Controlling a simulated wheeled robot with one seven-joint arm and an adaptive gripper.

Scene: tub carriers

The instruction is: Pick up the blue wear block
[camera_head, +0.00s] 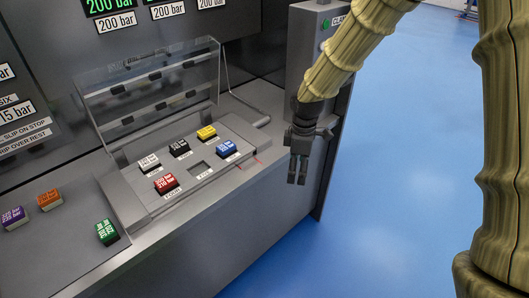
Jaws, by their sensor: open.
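The blue wear block (226,149) sits at the right end of the front row on the raised grey carrier (150,199), with a small label below it. My gripper (297,181) hangs pointing down to the right of the blue block, clear of it and near the counter's front right edge. Its fingers look small and close together from here, with nothing seen between them. The jaws are open.
White (149,163), black (179,148), yellow (206,133) and red (166,184) blocks share the carrier, beside an empty slot (200,169). A clear raised cover (150,90) stands behind. Purple (14,217), orange (49,199) and green (107,231) blocks lie on the counter at left.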

